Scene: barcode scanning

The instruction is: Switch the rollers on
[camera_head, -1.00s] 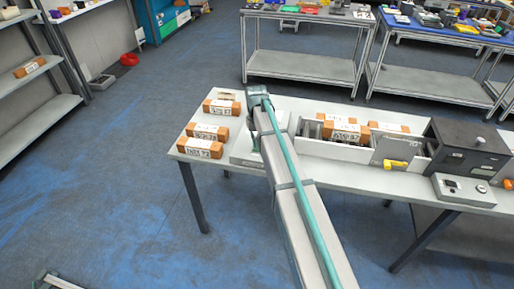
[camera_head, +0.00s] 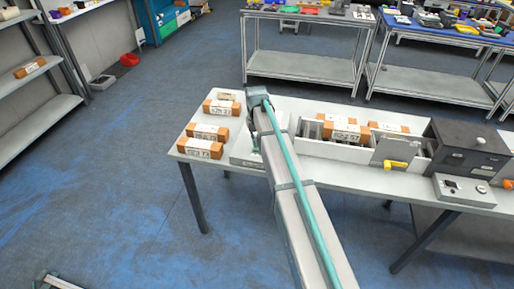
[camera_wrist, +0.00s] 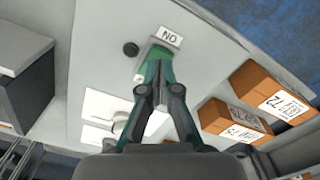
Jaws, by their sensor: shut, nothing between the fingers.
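In the wrist view, a pale panel carries a white label (camera_wrist: 168,36) whose letters appear upside down as "ON". A small round black knob or button (camera_wrist: 130,48) is to the left of the label. My gripper (camera_wrist: 157,68) is shut and empty, with its tips over the panel just below the label. Contact with the panel cannot be told. In the head view, my arm hides most of the gripper and panel.
Orange boxes with white labels (camera_head: 201,149) stand on the left of the table (camera_head: 285,105). More boxes sit in the roller conveyor (camera_head: 312,150) to the right. A dark machine (camera_head: 462,150), a yellow handle (camera_head: 395,165) and a control box (camera_head: 465,190) are farther right.

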